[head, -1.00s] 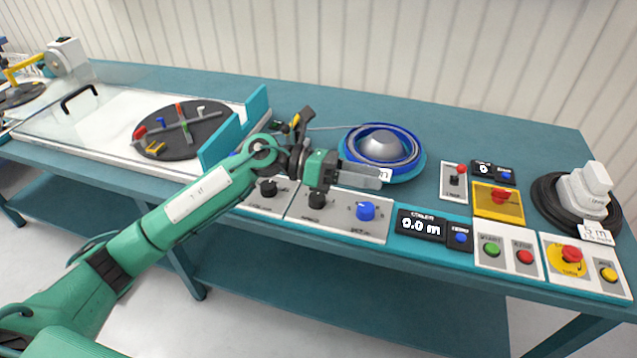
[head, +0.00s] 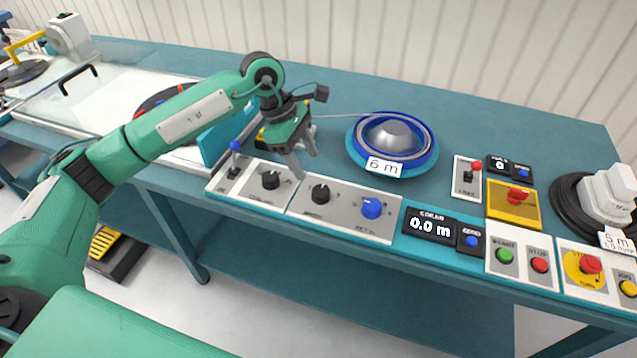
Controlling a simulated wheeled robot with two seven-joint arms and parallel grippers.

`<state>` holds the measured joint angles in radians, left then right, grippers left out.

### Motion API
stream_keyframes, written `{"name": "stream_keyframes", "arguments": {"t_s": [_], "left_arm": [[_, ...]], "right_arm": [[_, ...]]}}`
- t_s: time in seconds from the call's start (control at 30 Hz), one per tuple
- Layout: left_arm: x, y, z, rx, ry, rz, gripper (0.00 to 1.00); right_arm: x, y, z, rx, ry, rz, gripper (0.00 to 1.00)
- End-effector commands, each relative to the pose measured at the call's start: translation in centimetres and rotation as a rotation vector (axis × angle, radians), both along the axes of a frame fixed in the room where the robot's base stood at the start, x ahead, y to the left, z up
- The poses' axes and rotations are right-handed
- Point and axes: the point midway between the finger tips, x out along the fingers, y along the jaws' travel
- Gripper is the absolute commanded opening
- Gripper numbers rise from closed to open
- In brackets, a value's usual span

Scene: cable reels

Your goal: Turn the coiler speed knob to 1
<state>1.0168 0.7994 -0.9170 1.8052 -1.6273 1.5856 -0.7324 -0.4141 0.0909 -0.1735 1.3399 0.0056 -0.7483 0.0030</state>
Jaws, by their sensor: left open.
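Two black knobs, one on the left panel (head: 270,180) and one on the middle panel (head: 320,193), and a blue knob (head: 371,208) stand along the bench's front edge. Their labels are too small to read, so I cannot tell which is the coiler speed knob. My left gripper (head: 305,165) is open and empty. Its fingers point down above and behind the panels, between the two black knobs, apparently clear of both. The coiler display (head: 431,224) reads 0.0 m. My right gripper is not in view.
A blue-handled lever (head: 234,158) stands left of the knobs. A blue reel (head: 421,161) tagged 6 m lies behind them. Start (head: 504,256) and stop (head: 540,265) buttons and a red emergency button (head: 590,265) are at the right. The bench back is clear.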

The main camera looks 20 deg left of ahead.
Motion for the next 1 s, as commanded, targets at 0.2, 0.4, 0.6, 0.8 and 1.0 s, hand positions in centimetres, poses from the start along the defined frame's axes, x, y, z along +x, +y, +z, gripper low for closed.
{"name": "stream_keyframes", "arguments": {"t_s": [0.2,0.4,0.6,0.8,1.0], "left_arm": [[-0.1,-1.9,-4.3,-0.001,0.004,-0.001,0.58],[-0.1,-2.9,-6.9,-0.003,0.001,0.001,0.58],[-0.1,-3.3,-7.9,-0.001,0.000,0.001,0.58],[-0.1,-3.3,-7.9,-0.002,0.000,0.001,0.58],[-0.1,-3.3,-7.9,-0.002,0.000,0.001,0.27]], "right_arm": [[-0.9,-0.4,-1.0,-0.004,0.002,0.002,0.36],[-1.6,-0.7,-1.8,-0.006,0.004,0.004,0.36],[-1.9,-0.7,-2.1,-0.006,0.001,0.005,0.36],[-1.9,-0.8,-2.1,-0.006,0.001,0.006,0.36],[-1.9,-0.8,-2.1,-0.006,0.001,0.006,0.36]]}}
